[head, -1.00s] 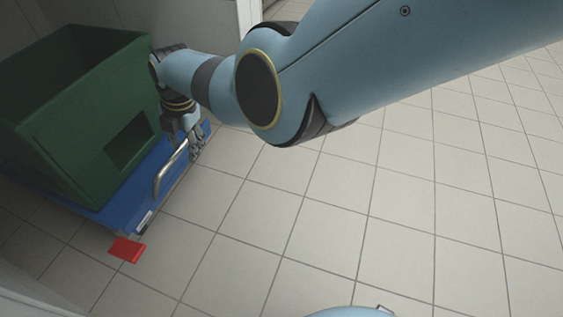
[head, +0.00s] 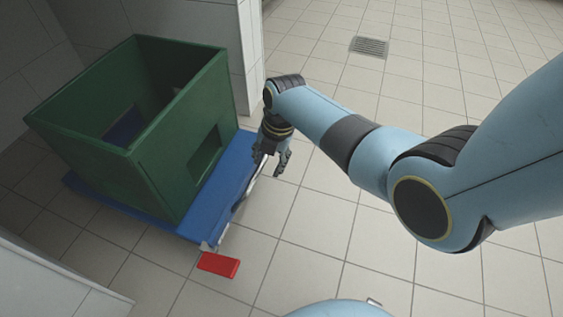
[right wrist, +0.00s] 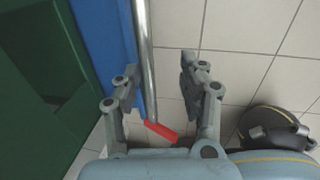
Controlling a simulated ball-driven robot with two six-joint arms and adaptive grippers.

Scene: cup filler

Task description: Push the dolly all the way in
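The blue dolly (head: 238,178) stands on the tiled floor in a recess between white walls, with a green crate (head: 165,165) on top. Its metal handle (head: 246,190) runs along its right side and is partly hidden. My right gripper (head: 270,160) is at the handle. In the right wrist view the fingers (right wrist: 160,92) are apart, with the handle bar (right wrist: 144,50) running between them, nearer the left finger. I cannot tell whether they touch it. A red pedal-like piece (head: 218,265) is at the dolly's near corner. My left gripper is out of view.
A white wall end (head: 250,55) stands behind the dolly, and a low white partition (head: 50,280) is at the lower left. A floor drain (head: 369,46) lies at the back. The tiled floor to the right is clear.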

